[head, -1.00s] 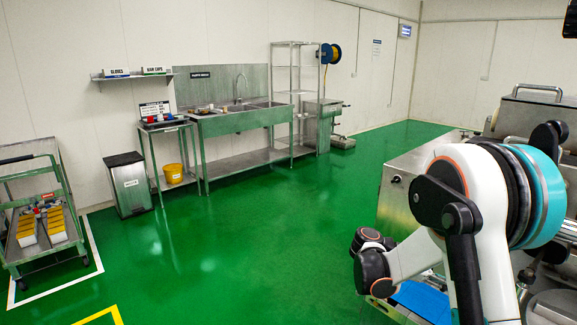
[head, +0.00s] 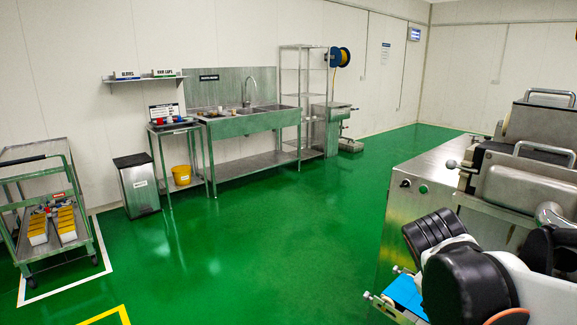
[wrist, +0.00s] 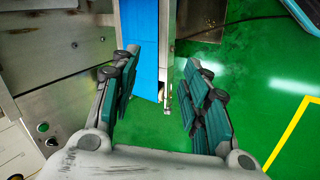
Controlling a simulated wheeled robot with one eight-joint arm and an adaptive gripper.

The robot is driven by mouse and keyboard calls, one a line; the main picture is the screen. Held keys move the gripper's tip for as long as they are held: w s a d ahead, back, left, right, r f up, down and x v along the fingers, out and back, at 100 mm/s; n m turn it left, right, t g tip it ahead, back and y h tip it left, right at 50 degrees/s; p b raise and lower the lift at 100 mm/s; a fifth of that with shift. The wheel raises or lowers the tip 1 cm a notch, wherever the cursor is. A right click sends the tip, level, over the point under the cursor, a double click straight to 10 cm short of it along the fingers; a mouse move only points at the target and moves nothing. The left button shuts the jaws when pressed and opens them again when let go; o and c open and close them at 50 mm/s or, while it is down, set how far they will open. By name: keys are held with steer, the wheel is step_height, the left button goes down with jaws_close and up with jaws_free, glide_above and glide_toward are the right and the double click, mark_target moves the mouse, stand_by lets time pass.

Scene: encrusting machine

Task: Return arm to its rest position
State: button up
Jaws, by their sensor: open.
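My gripper (wrist: 160,75) shows in the wrist view with its two teal and black fingers spread apart and nothing between them. It points down past the end of a blue conveyor belt (wrist: 139,40), with green floor below. No contact with the belt shows. In the head view my arm is folded low at the lower right, in front of the steel encrusting machine (head: 425,165). My gripper is not visible there.
The blue belt (head: 408,297) sticks out from the machine close to my arm. A cart (head: 35,165) stands at the left. The middle floor is clear.

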steer(key=s+a+m+t+y, duration=0.3)
steer(key=s+a+m+y, duration=0.2)
steer(key=s+a, duration=0.3)
steer(key=a, duration=0.3)
steer(key=shift+a+f+t, duration=0.15)
steer(key=shift+t, duration=0.25)
stand_by(0.3)
